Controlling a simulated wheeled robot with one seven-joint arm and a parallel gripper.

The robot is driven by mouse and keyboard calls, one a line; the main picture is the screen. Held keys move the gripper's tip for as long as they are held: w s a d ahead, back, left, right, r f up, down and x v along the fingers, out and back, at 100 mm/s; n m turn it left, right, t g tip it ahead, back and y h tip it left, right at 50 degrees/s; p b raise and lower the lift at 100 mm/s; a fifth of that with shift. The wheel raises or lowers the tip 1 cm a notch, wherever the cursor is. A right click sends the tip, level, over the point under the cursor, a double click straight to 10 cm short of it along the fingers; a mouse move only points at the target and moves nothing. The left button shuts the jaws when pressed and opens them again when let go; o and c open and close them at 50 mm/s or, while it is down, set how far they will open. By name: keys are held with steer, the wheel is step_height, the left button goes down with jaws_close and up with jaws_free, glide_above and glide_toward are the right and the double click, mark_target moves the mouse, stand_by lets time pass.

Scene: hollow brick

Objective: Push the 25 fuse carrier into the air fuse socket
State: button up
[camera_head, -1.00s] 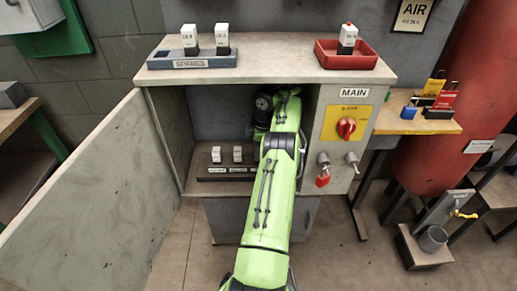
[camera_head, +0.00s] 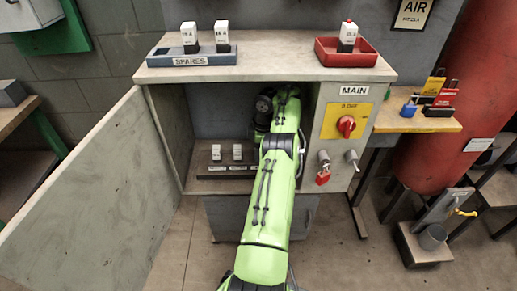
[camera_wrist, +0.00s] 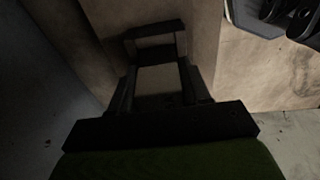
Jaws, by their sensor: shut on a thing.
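In the wrist view my gripper (camera_wrist: 156,45) is shut on a pale, block-shaped carrier (camera_wrist: 158,82) lying between its two dark fingers. No rating can be read on it, and its far end is in shadow. In the head view my green arm reaches into the open cabinet (camera_head: 165,130) and hides the gripper and the held carrier. A dark fuse base (camera_head: 225,172) sits on the cabinet floor with two white carriers (camera_head: 216,152) (camera_head: 238,152) standing in it. Its right part is behind my arm, and the air socket cannot be made out.
The cabinet door (camera_head: 85,190) stands open at the left. On top are a blue-grey SPARES tray (camera_head: 190,61) with two carriers and a red tray (camera_head: 346,58) with one. A red rotary switch (camera_head: 346,126) and a red padlock (camera_head: 323,177) are on the right panel.

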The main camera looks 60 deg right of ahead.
steer(key=shift+f, duration=0.5)
steer(key=o, duration=1)
steer(key=shift+f, duration=0.1)
steer(key=shift+o, duration=1)
steer(key=shift+f, duration=0.1)
steer(key=r+p, duration=0.1)
steer(key=r, duration=0.1)
steer(key=r+p, duration=0.1)
steer(key=r, duration=0.2)
steer(key=r+p, duration=0.1)
steer(key=r, duration=0.2)
steer(key=shift+s+d+p, duration=0.25)
steer(key=shift+s+p, duration=0.05)
steer(key=shift+s, duration=0.1)
